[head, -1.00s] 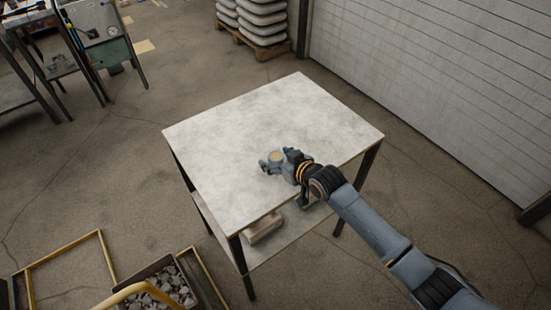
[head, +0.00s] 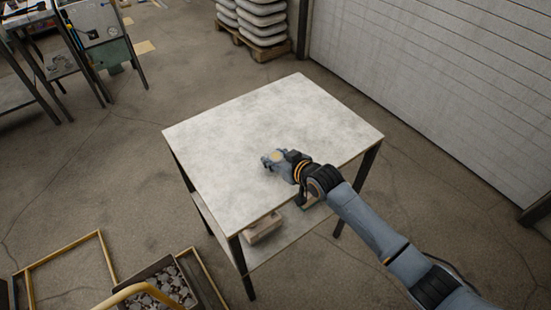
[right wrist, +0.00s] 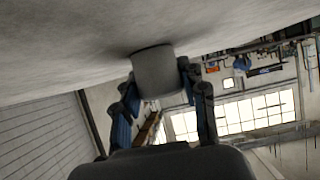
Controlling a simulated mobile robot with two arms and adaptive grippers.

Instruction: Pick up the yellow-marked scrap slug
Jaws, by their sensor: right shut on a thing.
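The scrap slug (head: 276,155) is a short grey cylinder with a yellow mark on its top, near the middle of the pale worktable (head: 225,140). My right gripper (head: 272,161) reaches in low from the right and is shut on it. In the right wrist view the slug's grey side (right wrist: 155,72) shows between the two fingers of the right gripper (right wrist: 158,84). Its far end is at the tabletop, with a dark shadow there; I see no clear gap. The yellow mark does not show in that view. My left gripper is not in view.
The rest of the tabletop is bare. A block (head: 263,230) lies on the table's lower shelf. A bin of grey scrap (head: 165,285) and a yellow frame (head: 65,262) stand at lower left. Stacked sacks on a pallet (head: 262,20) are at the back.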

